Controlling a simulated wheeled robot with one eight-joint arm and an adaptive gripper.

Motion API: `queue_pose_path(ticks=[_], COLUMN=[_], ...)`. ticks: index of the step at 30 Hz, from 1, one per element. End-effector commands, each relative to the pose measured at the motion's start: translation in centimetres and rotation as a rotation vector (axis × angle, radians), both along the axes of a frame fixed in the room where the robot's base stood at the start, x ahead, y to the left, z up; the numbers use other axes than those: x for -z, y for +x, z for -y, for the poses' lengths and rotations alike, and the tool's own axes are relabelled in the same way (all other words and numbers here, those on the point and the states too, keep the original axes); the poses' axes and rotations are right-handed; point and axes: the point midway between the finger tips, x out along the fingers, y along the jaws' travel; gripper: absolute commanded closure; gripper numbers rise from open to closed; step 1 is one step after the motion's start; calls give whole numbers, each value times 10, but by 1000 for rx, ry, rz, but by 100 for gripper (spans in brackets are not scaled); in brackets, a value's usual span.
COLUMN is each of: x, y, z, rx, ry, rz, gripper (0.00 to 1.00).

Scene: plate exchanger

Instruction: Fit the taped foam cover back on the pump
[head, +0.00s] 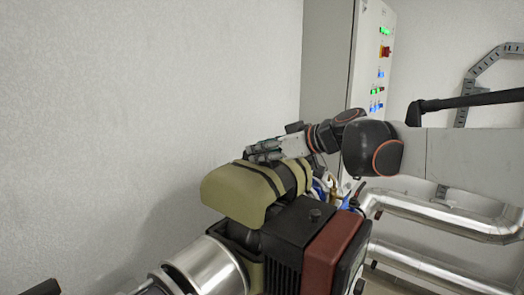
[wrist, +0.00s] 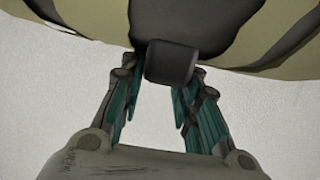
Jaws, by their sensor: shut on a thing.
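The foam cover (head: 232,195) is an olive, rounded shell with black tape bands, left of centre in the head view. My gripper (head: 262,154) is at its top and shut on it. In the wrist view, the fingers of my gripper (wrist: 167,88) stand either side of a dark block on the cover (wrist: 95,22). The pump (head: 288,238) is below, with a black finned body and a dark red box. The cover is above and beside the pump's black body, its lower edge close to it. I cannot tell whether they touch.
A silver cylindrical pipe (head: 212,268) lies at the front left of the pump. Silver pipes (head: 450,215) run along the right. A control cabinet (head: 372,70) with lit buttons stands behind. Blue and white parts (head: 330,185) sit right of the cover. The pale wall on the left is bare.

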Motion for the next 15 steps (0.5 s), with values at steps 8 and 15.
queue_pose_path(ticks=[8,15], x=[2,9], y=[0,0], z=[0,0], rx=[0,0], ry=[0,0], rz=[0,0], gripper=[100,100])
